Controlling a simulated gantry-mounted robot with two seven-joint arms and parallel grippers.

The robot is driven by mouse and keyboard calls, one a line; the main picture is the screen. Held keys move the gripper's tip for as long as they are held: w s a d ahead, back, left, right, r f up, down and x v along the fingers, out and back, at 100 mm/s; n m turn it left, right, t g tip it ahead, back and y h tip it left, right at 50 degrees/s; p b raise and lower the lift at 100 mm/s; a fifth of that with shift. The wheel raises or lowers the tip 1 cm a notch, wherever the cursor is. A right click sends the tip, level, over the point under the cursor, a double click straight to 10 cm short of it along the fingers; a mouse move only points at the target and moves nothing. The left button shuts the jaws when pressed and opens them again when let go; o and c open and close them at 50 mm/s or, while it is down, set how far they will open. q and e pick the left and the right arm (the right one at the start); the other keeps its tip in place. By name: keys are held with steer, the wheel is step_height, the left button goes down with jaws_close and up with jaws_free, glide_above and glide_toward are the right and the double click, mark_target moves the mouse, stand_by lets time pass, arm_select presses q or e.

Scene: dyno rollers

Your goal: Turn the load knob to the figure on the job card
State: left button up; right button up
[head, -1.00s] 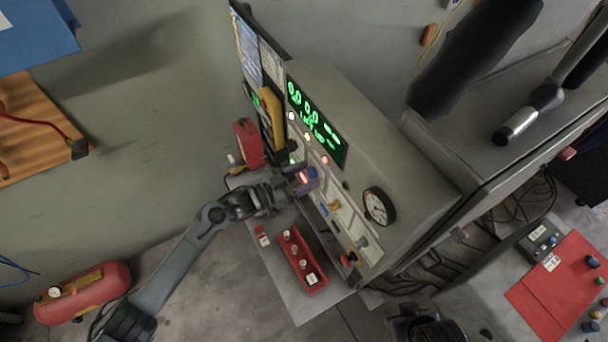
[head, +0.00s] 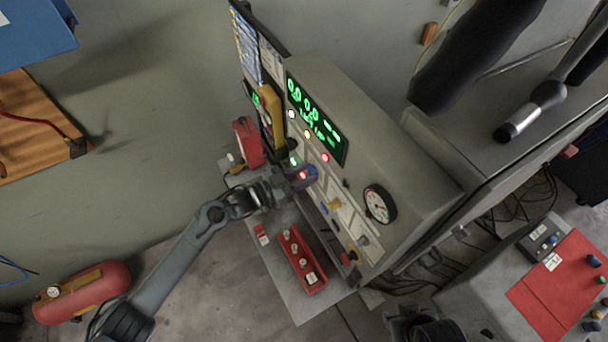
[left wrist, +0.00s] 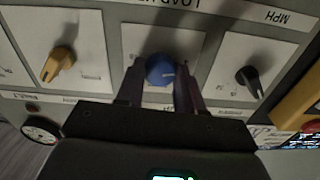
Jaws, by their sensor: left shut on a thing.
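The load knob (left wrist: 160,70) is round and blue with a pale pointer mark, on a white panel plate under a partly visible "LOAD" label, upside down in the left wrist view. My left gripper (left wrist: 158,88) is shut on it, one finger on each side. In the head view my left gripper (head: 304,176) is at the console front and hides most of the knob. Sheets of paper (head: 246,48) stand on a board at the console's far end; I cannot read a figure or tell which is the job card.
A yellow knob (left wrist: 60,62) and a black knob (left wrist: 248,80) flank the blue one. The console has a green display (head: 312,115) and a dial gauge (head: 379,205).

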arm_select(q)
steer(key=shift+f+m+b, duration=0.2)
steer(key=shift+m+b, duration=0.45)
steer(key=shift+m, duration=0.05)
steer(key=m+b, duration=1.2)
steer(key=shift+m+b, duration=0.3)
steer(key=shift+b, duration=0.1)
steer(key=shift+m+b, duration=0.9)
steer(key=shift+b, duration=0.1)
steer(key=shift+r+m+b, duration=0.15)
steer(key=shift+m+b, duration=0.4)
steer(key=shift+m, duration=0.05)
steer(key=o, duration=1)
steer(key=shift+a, duration=0.1)
